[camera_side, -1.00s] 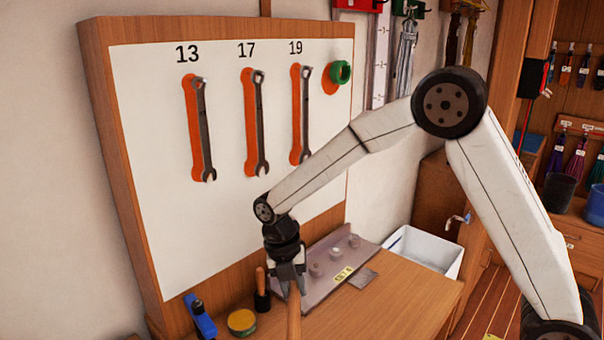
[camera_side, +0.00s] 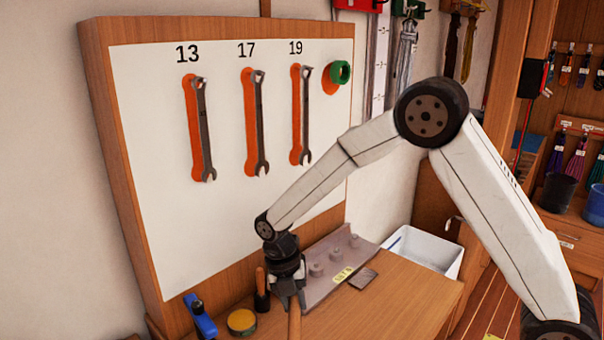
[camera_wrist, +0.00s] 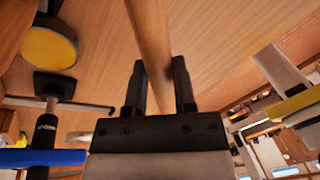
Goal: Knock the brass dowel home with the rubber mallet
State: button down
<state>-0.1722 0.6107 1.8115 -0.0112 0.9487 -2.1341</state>
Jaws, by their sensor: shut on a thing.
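My gripper (camera_side: 290,297) is low over the bench, its jaws closed around a wooden handle (camera_side: 294,325). In the wrist view the two black fingers (camera_wrist: 159,75) stand on either side of this handle (camera_wrist: 150,30), which runs up out of the frame. The handle looks like that of the mallet, but no head shows in either view. A grey block (camera_side: 318,293) with several round pegs lies behind and right of my gripper, with a yellow label on it. I cannot tell which peg, if any, is the brass dowel.
A yellow-lidded tin (camera_side: 242,321), a blue tool (camera_side: 200,318) and a black-based tool with an orange handle (camera_side: 261,282) stand left of my gripper. A small grey plate (camera_side: 363,279) and a white bin (camera_side: 424,252) are right. The front right bench is clear.

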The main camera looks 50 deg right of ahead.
jog(key=shift+f, duration=0.4)
jog(key=shift+s+v, duration=0.25)
jog(key=shift+v, duration=0.9)
jog(key=shift+s+v, duration=0.3)
jog(key=shift+v, duration=0.9)
jog(key=shift+s+v, duration=0.25)
jog(key=shift+v, duration=0.9)
jog(key=shift+d+r, duration=0.15)
jog(key=shift+d, duration=0.05)
